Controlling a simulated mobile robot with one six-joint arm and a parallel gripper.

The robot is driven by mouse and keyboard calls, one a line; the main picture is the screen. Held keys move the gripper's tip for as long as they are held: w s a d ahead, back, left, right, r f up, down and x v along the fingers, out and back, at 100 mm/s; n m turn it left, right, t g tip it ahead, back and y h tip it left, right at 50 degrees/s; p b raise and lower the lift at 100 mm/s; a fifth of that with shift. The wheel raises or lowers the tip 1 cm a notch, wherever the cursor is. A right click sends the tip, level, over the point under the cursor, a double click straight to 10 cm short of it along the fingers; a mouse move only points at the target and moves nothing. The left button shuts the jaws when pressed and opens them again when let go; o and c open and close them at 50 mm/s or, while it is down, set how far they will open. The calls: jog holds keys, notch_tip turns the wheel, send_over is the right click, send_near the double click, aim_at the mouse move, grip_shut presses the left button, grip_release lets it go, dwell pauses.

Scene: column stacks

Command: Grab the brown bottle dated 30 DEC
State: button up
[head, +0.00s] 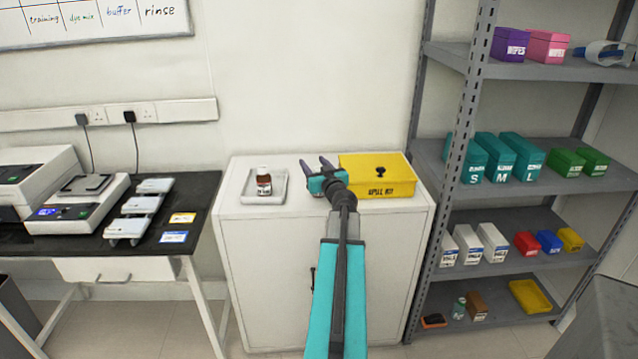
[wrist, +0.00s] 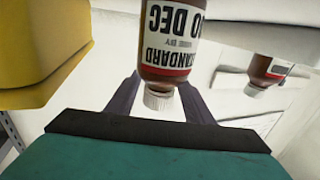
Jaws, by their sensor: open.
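In the wrist view, which is upside down, a brown bottle (wrist: 168,42) with a white cap shows in line with the gap between my fingers. Its label reads STANDARD and "0 DEC"; the start of the date is cut off. A second brown bottle (wrist: 267,70), also labelled STANDARD, is farther right; its date cannot be read. In the head view one brown bottle (head: 264,186) shows upright in a white tray (head: 279,197); I cannot tell which of the two it is. My gripper (head: 314,163) is open, right of the tray, with no bottle visible in it there.
A yellow spill kit box (head: 378,175) stands close on the right of my gripper, on the same white cabinet (head: 238,225). A dark bench (head: 95,230) with instruments is at the left. A grey shelf rack (head: 470,70) with boxes stands at the right.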

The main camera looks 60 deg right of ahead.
jog(key=shift+s+d, duration=0.1)
jog(key=shift+s, duration=0.05)
grip_shut()
jog(key=shift+r, duration=0.1)
dwell(0.5)
jog(key=s+a+r+b, duration=0.3)
jog(key=s+a+b, duration=0.1)
jog(key=a, duration=0.3)
jog(key=shift+s+a+r+b, duration=0.15)
jog(key=shift+s+r+b, duration=0.15)
jog(key=shift+b, duration=0.25)
jog(key=shift+a+b, duration=0.1)
jog(key=shift+b, duration=0.3)
